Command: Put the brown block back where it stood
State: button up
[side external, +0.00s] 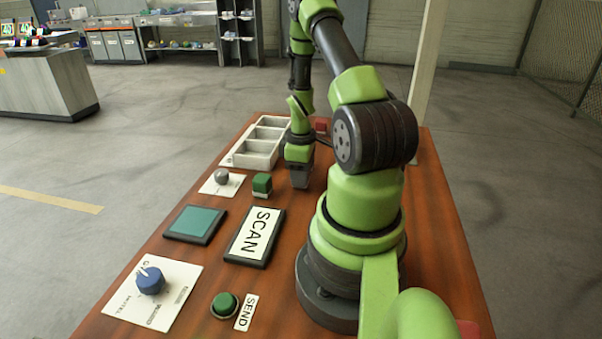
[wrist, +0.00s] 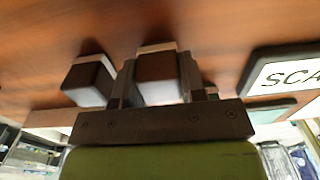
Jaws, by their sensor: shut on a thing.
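My gripper (wrist: 157,92) is shut on the brown block (wrist: 158,66), which has a pale band at one end and sits between the two fingers. In the side external view my gripper (side external: 300,178) points down low over the table, left of my base, and the brown block cannot be made out there. Whether the block touches the table is not clear. A dark block with a pale band (wrist: 88,76) stands on the table just left of my gripper in the wrist view, apart from it.
A green block (side external: 262,185) stands near the SCAN pad (side external: 254,236). A grey compartment tray (side external: 256,157) lies behind. A red block (side external: 320,125) is at the far edge.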

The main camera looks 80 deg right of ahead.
jog(key=shift+f, duration=0.15)
jog(key=o, duration=1)
notch_tip(320, 180, up, 12)
jog(key=w+a+r+t+h, duration=0.1)
jog(key=w+a+r, duration=0.4)
jog(key=r, duration=0.2)
jog(key=s+a+r+m+t+y, duration=0.1)
jog(key=a+r+t, duration=0.1)
jog(key=a, duration=0.5)
jog(key=s+a+r+m+t+y, duration=0.1)
jog(key=a+r+t, duration=0.1)
jog(key=a+r, duration=0.3)
jog(key=s+a+r+m+t+y, duration=0.1)
jog(key=a+r, duration=0.3)
jog(key=a, duration=0.6)
jog(key=shift+s+a+m+t, duration=0.2)
jog(key=shift+s+m+t, duration=0.3)
jog(key=shift+s+t, duration=0.1)
